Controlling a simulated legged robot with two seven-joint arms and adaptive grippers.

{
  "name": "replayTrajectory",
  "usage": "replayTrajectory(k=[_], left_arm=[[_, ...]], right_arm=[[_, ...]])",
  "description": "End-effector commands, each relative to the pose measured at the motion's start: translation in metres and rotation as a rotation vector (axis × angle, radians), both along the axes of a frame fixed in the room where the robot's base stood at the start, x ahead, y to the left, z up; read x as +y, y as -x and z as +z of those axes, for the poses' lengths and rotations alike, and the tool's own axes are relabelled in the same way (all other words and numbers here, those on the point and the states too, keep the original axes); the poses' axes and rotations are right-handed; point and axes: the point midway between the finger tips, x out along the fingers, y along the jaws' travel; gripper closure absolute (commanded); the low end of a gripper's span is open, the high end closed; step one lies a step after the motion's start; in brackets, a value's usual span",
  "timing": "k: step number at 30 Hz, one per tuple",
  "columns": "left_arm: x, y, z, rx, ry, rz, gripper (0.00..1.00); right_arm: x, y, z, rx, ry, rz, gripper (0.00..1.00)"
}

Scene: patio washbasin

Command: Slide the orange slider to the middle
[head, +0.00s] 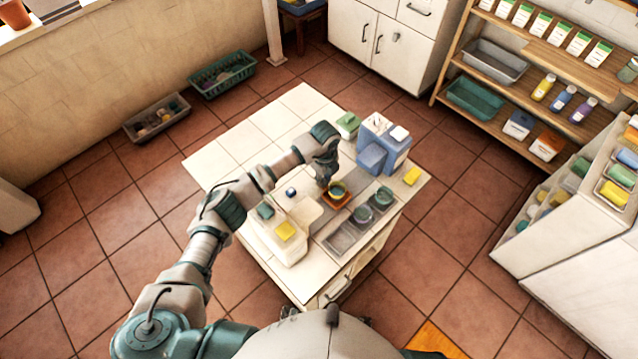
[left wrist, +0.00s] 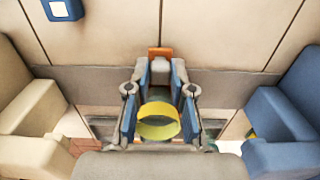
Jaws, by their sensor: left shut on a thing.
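The orange slider (head: 337,201) is a small orange plate on the grey strip of the washbasin top, between a white box and a blue box. A round dark cup with a yellow rim (head: 338,188) sits at it. My left gripper (head: 326,181) reaches down over its far left side. In the left wrist view, the gripper's fingers close in at an orange piece (left wrist: 160,52), and the yellow ring (left wrist: 158,128) shows between the blue finger pads. The gripper is shut on the slider; the exact contact is partly hidden. My right gripper is not in view.
A white box (head: 276,243) with a yellow sponge stands left, and a blue box (head: 384,140) stands right at the back. The tiled left part of the top is mostly clear.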

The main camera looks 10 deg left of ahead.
Motion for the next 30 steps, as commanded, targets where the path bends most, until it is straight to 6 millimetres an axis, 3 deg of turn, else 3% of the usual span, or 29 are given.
replayTrajectory(k=[8, 9, 11, 12, 23, 30], left_arm=[[0.001, -0.001, -0.001, 0.001, -0.002, 0.003, 1.0], [0.001, -0.001, -0.001, 0.001, -0.002, 0.003, 0.7], [0.001, -0.001, -0.001, 0.001, -0.002, 0.002, 0.55], [0.001, 0.0, 0.0, 0.001, -0.002, 0.002, 0.52], [-0.001, 0.0, 0.006, -0.002, 0.0, 0.0, 0.52], [0.0, -0.002, 0.052, -0.004, -0.001, 0.001, 0.52]], right_arm=[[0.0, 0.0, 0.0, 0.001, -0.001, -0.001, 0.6], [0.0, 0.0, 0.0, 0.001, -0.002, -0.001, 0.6], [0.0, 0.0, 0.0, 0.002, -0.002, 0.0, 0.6], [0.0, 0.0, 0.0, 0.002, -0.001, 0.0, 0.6], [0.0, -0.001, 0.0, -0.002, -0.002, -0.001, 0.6], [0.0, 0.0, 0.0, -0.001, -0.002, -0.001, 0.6]])
